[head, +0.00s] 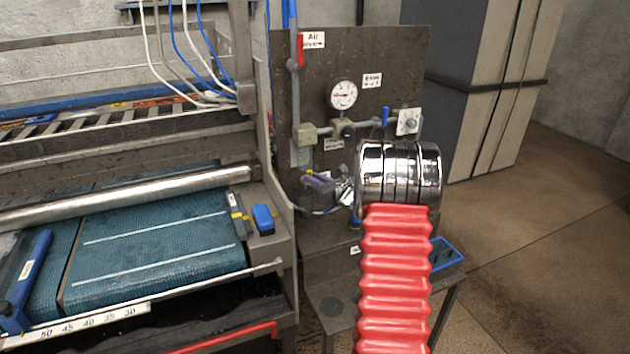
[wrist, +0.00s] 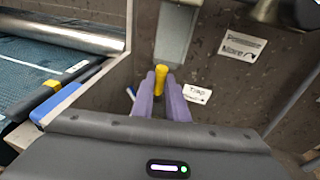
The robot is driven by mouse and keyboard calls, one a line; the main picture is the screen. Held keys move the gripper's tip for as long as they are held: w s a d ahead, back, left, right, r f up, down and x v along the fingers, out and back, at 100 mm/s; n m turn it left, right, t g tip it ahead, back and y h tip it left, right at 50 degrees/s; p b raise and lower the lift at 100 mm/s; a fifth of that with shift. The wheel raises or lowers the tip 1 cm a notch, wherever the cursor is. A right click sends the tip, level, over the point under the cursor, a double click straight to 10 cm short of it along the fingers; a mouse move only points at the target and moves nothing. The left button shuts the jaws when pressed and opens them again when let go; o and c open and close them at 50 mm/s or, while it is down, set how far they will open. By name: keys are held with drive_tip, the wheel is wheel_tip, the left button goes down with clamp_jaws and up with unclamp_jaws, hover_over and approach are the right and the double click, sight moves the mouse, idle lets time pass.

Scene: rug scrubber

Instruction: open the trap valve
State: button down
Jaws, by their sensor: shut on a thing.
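The trap valve shows as a yellow handle (wrist: 161,79) in the wrist view, below a pale grey tube on the dark panel. A white label reading "Trap" (wrist: 197,93) is to its right. My gripper (wrist: 160,82) has its two purple fingers closed on the yellow handle, one on each side. The handle points roughly up and down in that view. In the head view my gripper (head: 312,181) is at the panel's lower left, under the pipe fitting. The handle is mostly hidden there, and the valve body cannot be made out.
The panel (head: 400,60) carries a gauge (head: 343,95), a red lever (head: 300,48) and a blue lever (head: 385,116). The scrubber's blue-green belt (head: 150,235) and a blue block (head: 263,218) are close on the left. A blue tray (head: 458,248) is at right; open floor lies beyond.

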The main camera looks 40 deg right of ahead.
drive_tip(key=c, duration=1.7)
unclamp_jaws()
drive_tip(key=shift+c, duration=0.2)
drive_tip(key=shift+s, duration=0.1)
drive_tip(key=v, duration=1.3)
drive_tip(key=shift+s, duration=0.35)
drive_tip(key=shift+r, duration=0.1)
drive_tip(key=v, duration=0.9)
